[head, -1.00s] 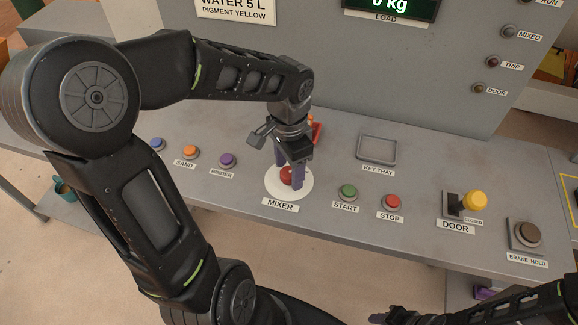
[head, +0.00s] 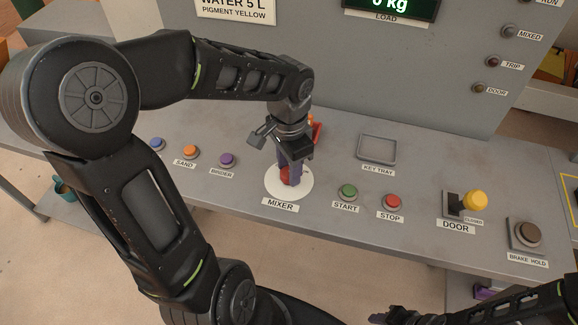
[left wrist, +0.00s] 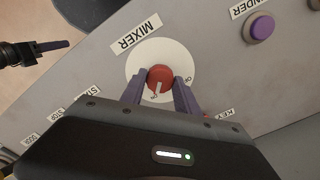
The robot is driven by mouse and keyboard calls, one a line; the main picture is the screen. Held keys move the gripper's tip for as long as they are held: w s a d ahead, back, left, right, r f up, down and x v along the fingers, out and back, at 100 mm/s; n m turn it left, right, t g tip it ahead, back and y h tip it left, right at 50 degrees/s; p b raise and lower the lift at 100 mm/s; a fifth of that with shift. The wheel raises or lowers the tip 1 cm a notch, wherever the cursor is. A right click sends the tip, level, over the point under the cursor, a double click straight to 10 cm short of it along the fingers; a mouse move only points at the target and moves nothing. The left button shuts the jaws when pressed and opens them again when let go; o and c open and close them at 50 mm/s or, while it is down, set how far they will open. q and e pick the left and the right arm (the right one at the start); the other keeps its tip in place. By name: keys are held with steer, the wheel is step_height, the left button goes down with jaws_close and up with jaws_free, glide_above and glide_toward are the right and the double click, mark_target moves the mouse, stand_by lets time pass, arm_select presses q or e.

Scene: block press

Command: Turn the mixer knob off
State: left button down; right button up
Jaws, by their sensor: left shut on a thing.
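The red mixer knob (head: 286,180) sits on a round white plate (head: 303,188) above the MIXER label, partly hidden by my fingers in the head view. In the left wrist view the knob (left wrist: 161,77) shows a pale pointer mark towards the bottom of the picture.
The green START button (head: 348,191) and red STOP button (head: 392,201) are to the right. The purple BINDER button (head: 227,159) is to the left. An empty key tray (head: 377,149) is behind. A red thing (head: 317,130) is partly hidden behind my left gripper.

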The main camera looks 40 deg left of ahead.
arm_select(q)
steer(key=shift+n, duration=0.3)
steer(key=n+b, duration=0.2)
steer(key=n, duration=0.1)
steer(key=n+b, duration=0.1)
steer(key=n, duration=0.4)
steer(key=shift+b, duration=0.3)
steer(key=n+b, duration=0.1)
steer(key=n, duration=0.3)
steer(key=n+b, duration=0.1)
steer(key=n, duration=0.4)
steer(key=c, duration=0.9)
jaws_free()
